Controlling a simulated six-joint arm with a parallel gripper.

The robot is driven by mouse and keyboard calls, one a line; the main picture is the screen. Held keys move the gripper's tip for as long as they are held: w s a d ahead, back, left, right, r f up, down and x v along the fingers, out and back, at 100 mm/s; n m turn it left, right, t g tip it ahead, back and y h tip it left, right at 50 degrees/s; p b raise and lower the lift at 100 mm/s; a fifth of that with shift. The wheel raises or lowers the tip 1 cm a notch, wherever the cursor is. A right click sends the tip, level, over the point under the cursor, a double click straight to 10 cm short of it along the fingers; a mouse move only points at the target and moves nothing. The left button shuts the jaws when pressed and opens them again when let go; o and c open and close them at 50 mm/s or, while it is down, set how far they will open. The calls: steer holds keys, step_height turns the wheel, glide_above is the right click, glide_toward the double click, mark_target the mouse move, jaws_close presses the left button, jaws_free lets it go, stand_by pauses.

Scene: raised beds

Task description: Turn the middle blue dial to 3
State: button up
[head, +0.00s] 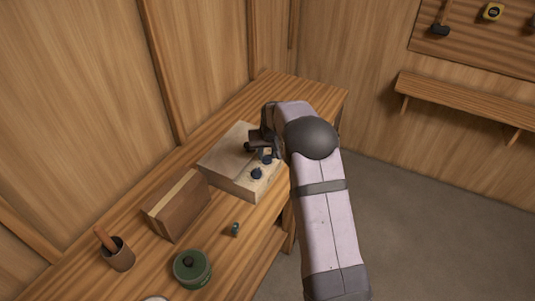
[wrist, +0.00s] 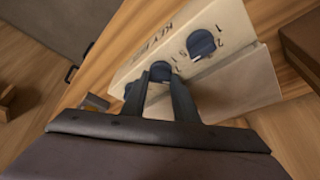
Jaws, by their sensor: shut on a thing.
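A pale box (head: 226,158) with dark blue dials sits on the wooden bench. In the wrist view its face (wrist: 232,22) carries a row of three dials with printed numbers and letters. The middle blue dial (wrist: 160,69) is between the fingertips of my gripper (wrist: 161,78), which is shut on it. One outer dial (wrist: 200,43) is clear of the fingers, with a 2 and a 1 near it. The other outer dial (wrist: 128,90) is partly hidden by a finger. The middle dial's pointer and most of its numbers cannot be read.
On the bench (head: 315,93) a brown wooden block (head: 176,205) stands close to the box. A green lidded pot (head: 192,268), a small green object (head: 235,229) and a brown cup with a handle in it (head: 117,254) are nearer. A wall shelf (head: 465,102) is at right.

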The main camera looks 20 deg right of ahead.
steer(key=m+b, duration=0.1)
steer(key=m, duration=0.1)
steer(key=m+h+b, duration=0.1)
steer(key=shift+w+a+f+m, duration=0.1)
steer(key=shift+a+f+m, duration=0.05)
steer(key=shift+m, duration=0.25)
steer(key=shift+r+m+g+h+b, duration=0.1)
steer(key=shift+m+g+h+b, duration=0.15)
steer(key=shift+m+h+b, duration=0.45)
steer(key=shift+r+m+g+h+b, duration=0.1)
steer(key=shift+m+g+b, duration=0.25)
steer(key=shift+m, duration=0.75)
steer(key=o, duration=1.1)
steer(key=shift+c, duration=0.2)
steer(key=shift+a, duration=0.1)
steer(key=b+v, duration=0.2)
steer(key=v, duration=0.5)
steer(key=shift+r, duration=0.15)
